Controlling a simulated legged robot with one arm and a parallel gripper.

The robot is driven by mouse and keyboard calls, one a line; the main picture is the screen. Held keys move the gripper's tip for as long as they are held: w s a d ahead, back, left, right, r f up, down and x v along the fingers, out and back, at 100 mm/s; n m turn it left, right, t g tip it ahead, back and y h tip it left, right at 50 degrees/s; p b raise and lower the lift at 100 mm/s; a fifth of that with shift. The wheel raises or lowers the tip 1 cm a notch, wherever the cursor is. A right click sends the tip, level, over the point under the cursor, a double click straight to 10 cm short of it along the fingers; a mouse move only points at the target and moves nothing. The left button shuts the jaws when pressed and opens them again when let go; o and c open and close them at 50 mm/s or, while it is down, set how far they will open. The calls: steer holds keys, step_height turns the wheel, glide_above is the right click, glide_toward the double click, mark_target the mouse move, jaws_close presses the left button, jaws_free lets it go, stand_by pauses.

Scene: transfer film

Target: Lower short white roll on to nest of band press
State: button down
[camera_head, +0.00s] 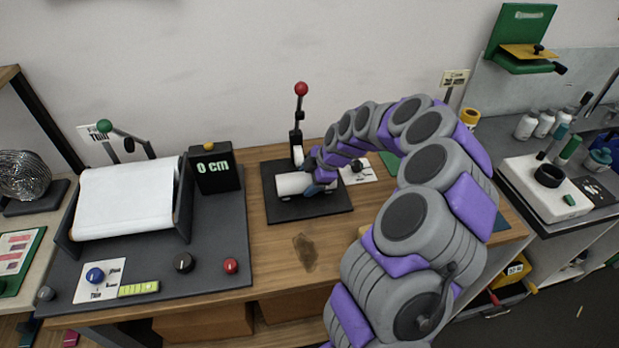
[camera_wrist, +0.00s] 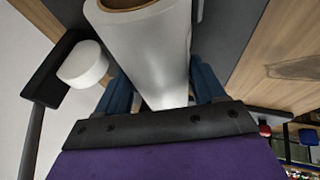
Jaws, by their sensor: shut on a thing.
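The short white roll (camera_head: 292,184) lies level over the black base of the band press (camera_head: 338,202), below the press's upright lever with its red knob (camera_head: 301,89). My gripper (camera_head: 318,182) is shut on the roll at its right part. In the wrist view the white roll (camera_wrist: 150,45) runs between the two blue fingers of my gripper (camera_wrist: 160,92), its brown core end at the top. A white round pad (camera_wrist: 84,65) on a black part of the press shows beside it. The nest is hidden under the roll, and I cannot tell if they touch.
A wide white roll stand (camera_head: 124,200) and a black box reading "0 cm" (camera_head: 215,168) stand left on a dark board. A dark stain (camera_head: 305,252) marks the wooden bench in front. A white device (camera_head: 548,185) and bottles stand at right.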

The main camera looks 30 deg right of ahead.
steer(key=shift+a, duration=0.1)
steer(key=c, duration=0.6)
jaws_free()
steer(key=shift+f, duration=0.1)
steer(key=o, duration=0.3)
steer(key=shift+w, duration=0.1)
steer(key=shift+o, duration=1.4)
